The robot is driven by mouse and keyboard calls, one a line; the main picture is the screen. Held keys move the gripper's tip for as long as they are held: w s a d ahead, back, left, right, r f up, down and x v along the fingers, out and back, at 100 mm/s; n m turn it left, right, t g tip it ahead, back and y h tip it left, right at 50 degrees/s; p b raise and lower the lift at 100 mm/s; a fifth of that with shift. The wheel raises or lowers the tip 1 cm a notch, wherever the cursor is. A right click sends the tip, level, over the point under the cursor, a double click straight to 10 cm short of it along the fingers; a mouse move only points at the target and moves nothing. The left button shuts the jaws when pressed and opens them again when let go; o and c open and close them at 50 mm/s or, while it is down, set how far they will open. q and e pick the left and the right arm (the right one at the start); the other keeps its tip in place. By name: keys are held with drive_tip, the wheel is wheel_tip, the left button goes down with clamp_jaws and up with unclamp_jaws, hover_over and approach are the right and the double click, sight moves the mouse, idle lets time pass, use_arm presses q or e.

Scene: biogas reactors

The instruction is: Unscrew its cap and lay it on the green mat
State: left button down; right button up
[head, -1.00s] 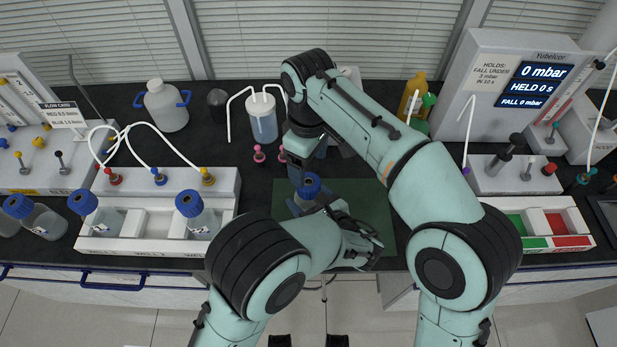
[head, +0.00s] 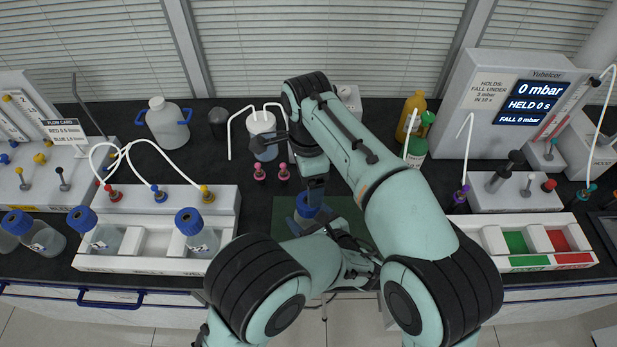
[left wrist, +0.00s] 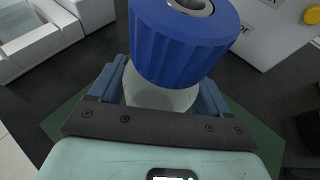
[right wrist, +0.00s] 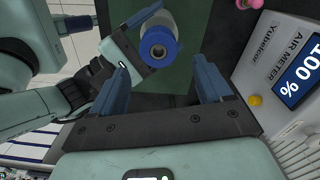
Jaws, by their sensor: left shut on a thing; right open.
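A clear bottle with a blue screw cap stands over the green mat (head: 347,212). Its blue cap (head: 309,204) is partly hidden by my right arm in the head view. In the left wrist view the ribbed cap (left wrist: 183,42) with a hole in its top sits on the bottle (left wrist: 160,92). My left gripper (left wrist: 165,98) is shut on the bottle body below the cap. My right gripper (right wrist: 165,88) is open and empty; in its wrist view the cap (right wrist: 158,47) lies beyond the fingertips, between their lines and apart from them.
A white rack (head: 150,262) with blue-capped bottles stands left. An air meter (right wrist: 290,70) is beside the mat in the right wrist view. Pink-topped fittings (head: 260,171) stand behind the mat. A tray with green and red compartments (head: 545,262) is at right.

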sight(303, 209)
drive_tip(key=m, duration=0.7)
drive_tip(key=shift+s+a+r, duration=0.1)
drive_tip(key=shift+r, duration=0.05)
drive_tip(key=m, duration=0.4)
drive_tip(key=shift+r+m, duration=0.1)
drive_tip(key=shift+m, duration=0.2)
drive_tip(key=shift+f, duration=3.95)
